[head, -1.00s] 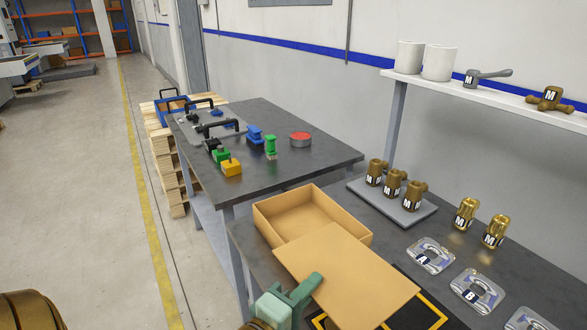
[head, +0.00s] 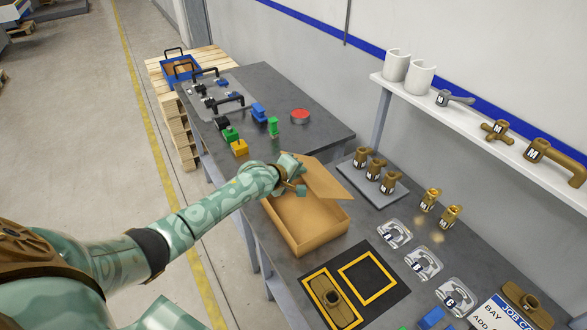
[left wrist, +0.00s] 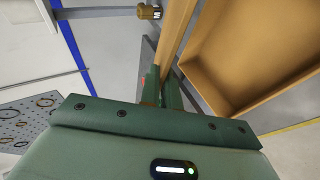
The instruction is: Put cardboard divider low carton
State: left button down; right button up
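The low carton (head: 297,232) is an open tan cardboard box on the dark bench, in the middle of the head view. The cardboard divider (head: 326,181) is a flat tan sheet, tilted up at the carton's far end. My left gripper (head: 292,180) is shut on the divider's left edge, above the carton's far left corner. In the left wrist view, the gripper fingers (left wrist: 161,92) pinch the divider (left wrist: 173,40), seen nearly edge-on, beside the open carton (left wrist: 245,50). I cannot tell whether its lower edge touches the carton. My right gripper is not in view.
Brass fittings on a grey plate (head: 398,191) stand right of the carton. Clear lettered holders (head: 424,263) and a black mat with yellow outlines (head: 398,287) lie nearer. A second table (head: 306,151) with coloured blocks is behind. A shelf (head: 470,132) runs along the wall.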

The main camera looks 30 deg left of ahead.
pick_arm(q)
notch_tip(320, 180, down, 12)
jog(key=a+g+b, duration=0.1)
jog(key=b, duration=0.9)
jog(key=shift+s+y, duration=0.3)
jog(key=shift+s, duration=0.15)
jog(key=c, duration=1.6)
grip_release()
jog(key=shift+o, duration=0.2)
jog(key=s+a+r+p, duration=0.2)
jog(key=s+r+p, duration=0.2)
jog(key=p, duration=0.4)
jog(key=shift+s+a+r, duration=0.2)
jog(key=shift+s+a, duration=0.2)
